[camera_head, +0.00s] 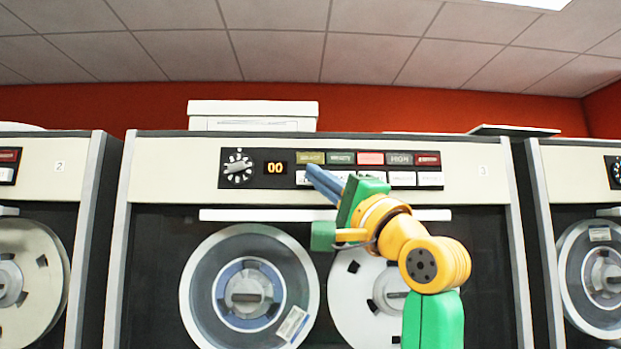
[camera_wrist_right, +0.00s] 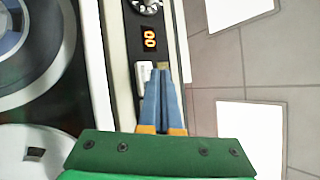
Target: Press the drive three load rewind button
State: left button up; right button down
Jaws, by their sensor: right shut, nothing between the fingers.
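Drive three is the middle cabinet, marked "3" (camera_head: 482,169), with a dark control panel (camera_head: 262,183) on its cream top band. The panel has a row of coloured labelled lights (camera_head: 370,158) above a row of white buttons (camera_head: 402,178). The button lettering is too small to read, so I cannot tell which is load rewind. My right gripper (camera_head: 312,170) is shut and empty, its blue fingers in front of the leftmost part of the rows. In the right wrist view, its tips (camera_wrist_right: 161,72) overlap the panel beside a white button (camera_wrist_right: 145,72); contact cannot be told. My left gripper is not in view.
A round knob (camera_head: 238,168) and an orange "00" display (camera_head: 275,168) lie left of the buttons. Tape reels (camera_head: 250,285) sit below the panel. Similar drives stand on both sides. A white box (camera_head: 252,114) rests on top.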

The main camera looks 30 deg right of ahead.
jog(key=shift+w, duration=0.1)
dwell(0.7)
jog(key=shift+w+d, duration=0.25)
jog(key=shift+w, duration=0.05)
